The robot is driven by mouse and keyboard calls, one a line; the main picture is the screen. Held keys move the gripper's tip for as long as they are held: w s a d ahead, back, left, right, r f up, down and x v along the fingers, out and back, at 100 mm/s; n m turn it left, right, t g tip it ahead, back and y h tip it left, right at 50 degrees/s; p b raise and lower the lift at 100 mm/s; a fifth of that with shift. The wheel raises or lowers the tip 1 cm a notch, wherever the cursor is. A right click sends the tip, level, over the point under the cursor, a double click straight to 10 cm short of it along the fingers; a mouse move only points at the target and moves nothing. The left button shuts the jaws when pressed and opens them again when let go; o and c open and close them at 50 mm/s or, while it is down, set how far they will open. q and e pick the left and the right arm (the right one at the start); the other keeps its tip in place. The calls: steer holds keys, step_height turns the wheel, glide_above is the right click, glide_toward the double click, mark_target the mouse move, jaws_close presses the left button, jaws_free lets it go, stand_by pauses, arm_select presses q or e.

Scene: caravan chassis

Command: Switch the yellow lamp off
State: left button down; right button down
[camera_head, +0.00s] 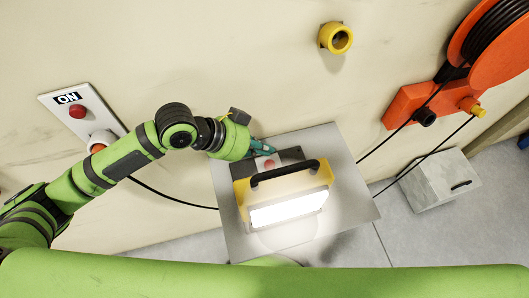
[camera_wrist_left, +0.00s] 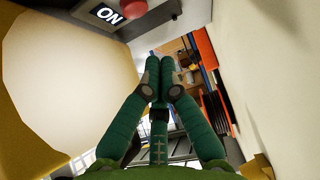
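The yellow lamp (camera_head: 242,199) stands on a grey metal plate (camera_head: 231,234) by the wall, with a black carry handle (camera_head: 284,171) and its white panel (camera_head: 288,208) glowing brightly. A red button (camera_head: 268,163) sits on a dark panel behind the handle. In the left wrist view a red button (camera_wrist_left: 131,7) beside an ON label (camera_wrist_left: 108,14) shows at the top edge, and a yellow frame (camera_wrist_left: 45,160) borders a pale panel at left. My left gripper (camera_head: 268,149) is close to the red button; contact cannot be told. Its fingers (camera_wrist_left: 160,72) are together and empty. My right gripper is not in view.
A white wall plate (camera_head: 52,101) carries another ON label and red button at left. A yellow ring (camera_head: 337,38) and an orange cable reel (camera_head: 495,50) are on the wall. A grey box (camera_head: 437,182) stands at right. Black cables run near the plate.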

mark_target(265, 163)
arm_select(q)
step_height(265, 163, down, 4)
steer(key=shift+d+f+p, duration=0.15)
steer(key=shift+f+p, duration=0.05)
steer(key=shift+p, duration=0.1)
steer(key=shift+f, duration=0.15)
